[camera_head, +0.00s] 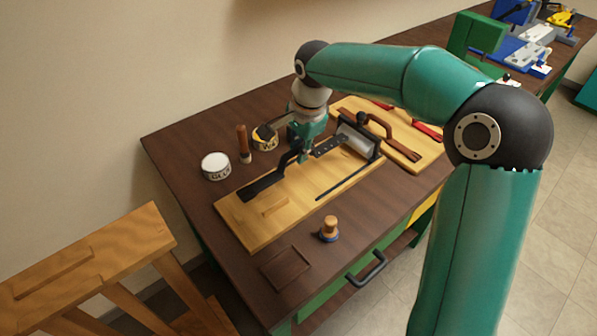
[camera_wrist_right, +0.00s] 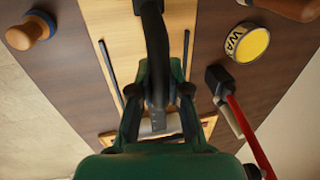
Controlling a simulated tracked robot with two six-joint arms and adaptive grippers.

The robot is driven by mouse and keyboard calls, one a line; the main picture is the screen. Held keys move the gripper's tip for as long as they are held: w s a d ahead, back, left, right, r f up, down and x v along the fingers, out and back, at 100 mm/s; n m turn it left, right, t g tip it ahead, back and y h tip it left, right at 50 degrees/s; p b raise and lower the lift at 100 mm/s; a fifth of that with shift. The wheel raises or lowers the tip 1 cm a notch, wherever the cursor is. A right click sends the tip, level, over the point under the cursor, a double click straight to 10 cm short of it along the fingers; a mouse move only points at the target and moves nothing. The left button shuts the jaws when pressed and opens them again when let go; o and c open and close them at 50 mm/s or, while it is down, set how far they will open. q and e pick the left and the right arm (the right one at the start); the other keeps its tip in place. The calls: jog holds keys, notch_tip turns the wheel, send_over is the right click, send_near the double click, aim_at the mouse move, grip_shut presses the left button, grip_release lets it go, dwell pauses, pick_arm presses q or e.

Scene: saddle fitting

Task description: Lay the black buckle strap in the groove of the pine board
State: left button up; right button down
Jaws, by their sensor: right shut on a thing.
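The black buckle strap (camera_head: 262,188) hangs over the pine board (camera_head: 235,225) in the head view, its left end low near the board; I cannot tell whether it touches. Its holed part (camera_head: 328,146) reaches right. My right gripper (camera_head: 304,152) is shut on the strap near its middle. In the right wrist view the strap (camera_wrist_right: 154,45) runs between the fingers (camera_wrist_right: 158,105), above the board (camera_wrist_right: 118,28). Thin dark lines show beside the strap there; I cannot tell which is the groove. My left gripper is not in view.
A silver roller (camera_head: 357,142) in a dark frame stands at the board's right end. A white tin (camera_head: 215,166), a wax tin (camera_head: 265,140) and a wooden-handled tool (camera_head: 243,145) stand behind. A wooden knob tool (camera_head: 329,229) stands in front. Another board (camera_head: 400,150) carries a brown strap.

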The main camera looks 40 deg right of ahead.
jog(key=shift+f, duration=3.25)
jog(key=shift+f, duration=0.1)
jog(key=c, duration=1.1)
grip_release()
jog(key=shift+c, duration=0.2)
notch_tip(320, 180, up, 12)
jog(key=s, duration=0.2)
jog(key=shift+s, duration=0.2)
jog(key=shift+d, duration=0.1)
